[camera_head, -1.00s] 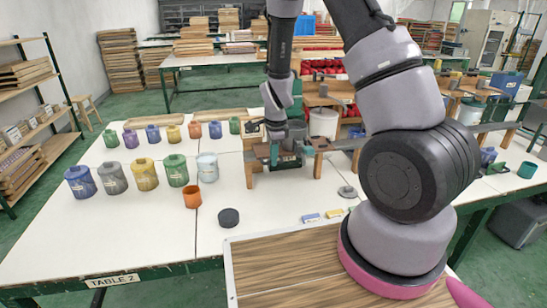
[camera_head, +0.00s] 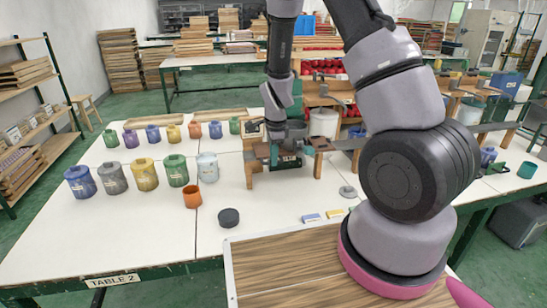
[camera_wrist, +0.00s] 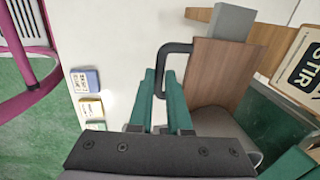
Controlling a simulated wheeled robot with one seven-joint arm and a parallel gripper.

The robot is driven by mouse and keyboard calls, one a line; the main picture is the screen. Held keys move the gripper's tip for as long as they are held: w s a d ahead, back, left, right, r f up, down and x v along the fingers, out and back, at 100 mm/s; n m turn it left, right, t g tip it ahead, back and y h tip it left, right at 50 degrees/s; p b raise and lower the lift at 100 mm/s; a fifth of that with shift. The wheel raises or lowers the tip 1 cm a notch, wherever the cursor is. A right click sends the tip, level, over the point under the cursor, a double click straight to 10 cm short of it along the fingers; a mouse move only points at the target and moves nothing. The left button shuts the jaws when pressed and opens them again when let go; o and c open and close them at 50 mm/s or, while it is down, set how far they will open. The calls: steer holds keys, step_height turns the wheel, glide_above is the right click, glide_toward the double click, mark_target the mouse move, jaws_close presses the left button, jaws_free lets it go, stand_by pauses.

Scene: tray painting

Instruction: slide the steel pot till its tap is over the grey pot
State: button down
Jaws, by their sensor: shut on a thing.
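My gripper (camera_wrist: 163,100) has its green fingers closed around a black looped handle (camera_wrist: 174,47) in the wrist view. The handle is fixed to a brown wooden panel (camera_wrist: 225,65). A grey rounded surface just below the panel may be the steel pot, but most of it is hidden. In the head view my gripper (camera_head: 287,160) is at the wooden stand, partly hidden by my own arm. I cannot make out the tap. A grey pot (camera_head: 112,179) stands upright in the front row at the left, well apart from my gripper.
Blue, yellow, green and pale pots stand beside the grey pot, with more pots behind. An orange cup (camera_head: 192,197) and a dark round puck (camera_head: 228,218) are nearer. A wooden tray (camera_head: 290,265) lies in front. The white table (camera_head: 150,235) is clear at front left.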

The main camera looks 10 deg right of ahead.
stand_by(0.4)
steer(key=d, duration=5.6)
steer(key=shift+s, duration=0.1)
steer(key=c, duration=0.9)
jaws_free()
steer(key=shift+o, duration=0.2)
step_height(320, 180, up, 11)
steer(key=s, duration=0.1)
steer(key=shift+s+f, duration=0.15)
steer(key=shift+s, duration=0.25)
steer(key=shift+d, duration=0.1)
